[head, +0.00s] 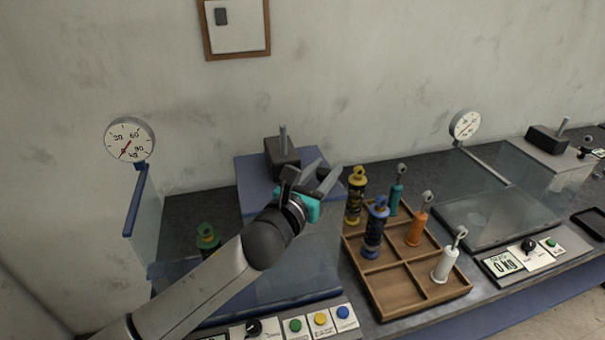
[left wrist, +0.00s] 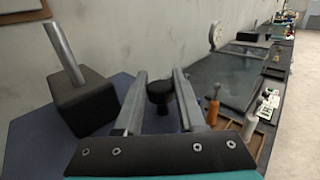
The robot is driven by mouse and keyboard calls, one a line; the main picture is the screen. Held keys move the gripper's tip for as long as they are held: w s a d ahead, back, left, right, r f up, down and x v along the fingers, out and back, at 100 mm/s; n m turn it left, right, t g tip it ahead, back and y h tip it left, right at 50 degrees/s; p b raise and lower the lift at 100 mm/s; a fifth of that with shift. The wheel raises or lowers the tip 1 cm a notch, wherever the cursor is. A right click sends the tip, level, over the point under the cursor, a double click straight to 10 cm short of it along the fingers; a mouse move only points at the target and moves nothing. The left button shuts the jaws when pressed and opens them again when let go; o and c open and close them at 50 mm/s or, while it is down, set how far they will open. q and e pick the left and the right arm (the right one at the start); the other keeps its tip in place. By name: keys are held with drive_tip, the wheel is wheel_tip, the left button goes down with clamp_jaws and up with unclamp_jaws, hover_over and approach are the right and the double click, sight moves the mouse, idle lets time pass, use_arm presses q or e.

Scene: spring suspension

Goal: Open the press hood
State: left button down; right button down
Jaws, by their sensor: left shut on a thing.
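The left press has a clear glass hood (head: 300,262) with blue edging and a blue top (head: 250,172). A green spring unit (head: 207,238) shows through the glass. My left gripper (head: 326,172) is above the right part of this press, its fingers pointing to the back right. In the left wrist view a black knob (left wrist: 160,92) sits between the two fingers (left wrist: 160,82), and the gripper is shut on it. How the knob joins the hood is hidden. My arm covers part of the press front. My right gripper is not in view.
A black block with a metal rod (head: 283,152) stands on the blue top, close to the gripper. A wooden tray (head: 390,290) with several spring units is to the right. A second glass-covered press (head: 500,215) stands farther right. A gauge (head: 130,138) is at the left.

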use_arm(q)
drive_tip(key=shift+d, duration=0.3)
drive_tip(key=c, duration=0.5)
unclamp_jaws()
drive_tip(key=shift+a, duration=0.1)
drive_tip(key=b+v, duration=0.1)
drive_tip(key=v, duration=1.4)
